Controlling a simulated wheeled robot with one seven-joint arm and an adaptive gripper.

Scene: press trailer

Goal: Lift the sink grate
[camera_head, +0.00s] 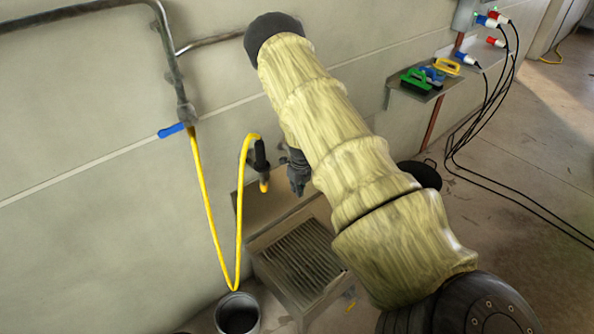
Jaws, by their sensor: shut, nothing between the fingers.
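The sink grate (301,262) is a slatted metal panel lying in the low grey sink (265,240) against the wall. Its right part is hidden behind my arm. My gripper (298,184) is dark and small in this view, above the back of the sink and apart from the grate. It is shut with nothing seen in it, and my arm hides part of it.
A yellow hose (205,210) hangs from a wall pipe with a blue handle (171,130), looping beside the sink. A dark bucket (238,315) stands at the sink's front left. A wall shelf (408,91) holds brushes. Black cables (462,150) trail over the floor at right.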

